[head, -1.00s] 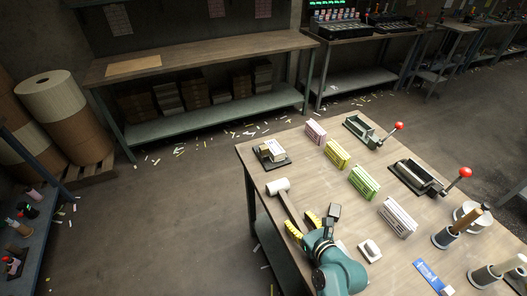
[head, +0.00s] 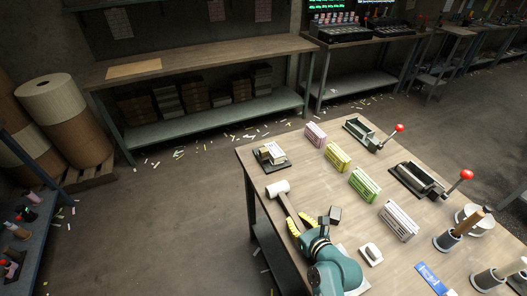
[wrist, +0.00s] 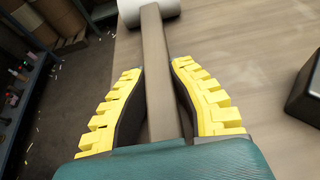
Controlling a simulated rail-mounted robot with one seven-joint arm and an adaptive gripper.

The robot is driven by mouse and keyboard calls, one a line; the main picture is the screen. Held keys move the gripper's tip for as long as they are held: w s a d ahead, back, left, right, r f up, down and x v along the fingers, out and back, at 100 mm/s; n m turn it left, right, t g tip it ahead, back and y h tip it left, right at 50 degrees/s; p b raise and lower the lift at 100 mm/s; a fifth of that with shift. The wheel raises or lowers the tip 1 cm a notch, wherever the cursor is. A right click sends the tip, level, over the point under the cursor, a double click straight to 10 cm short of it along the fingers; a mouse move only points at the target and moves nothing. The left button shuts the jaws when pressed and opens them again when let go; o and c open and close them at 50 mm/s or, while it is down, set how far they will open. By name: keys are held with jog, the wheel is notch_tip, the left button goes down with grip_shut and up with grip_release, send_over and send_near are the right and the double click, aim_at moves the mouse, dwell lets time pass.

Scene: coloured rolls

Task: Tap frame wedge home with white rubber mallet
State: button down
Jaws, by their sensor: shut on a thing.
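The mallet's white head (head: 278,188) is near the left edge of the table, with its brown handle (head: 288,207) running back toward me. My gripper (head: 299,221) is shut on the handle, and its yellow fingers lie on either side of it. In the wrist view, the handle (wrist: 155,50) runs between the fingers (wrist: 157,68) to the white head (wrist: 148,10) at the top. I cannot tell whether the mallet touches the table. A dark base (head: 283,164) carrying pale blocks (head: 270,152) stands beyond the mallet head. I cannot make out the wedge itself.
Pink (head: 316,134), yellow (head: 338,157), green (head: 364,184) and white (head: 398,220) blocks stand in a row to the right. Red-knobbed presses (head: 420,178) stand behind them. A black block (wrist: 305,92) is close right of my gripper. Tabletop left of the row is mostly clear.

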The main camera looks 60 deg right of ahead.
jog(key=shift+f, duration=0.15)
notch_tip(320, 180, up, 7)
jog(key=p, duration=0.8)
jog(key=shift+f, duration=0.3)
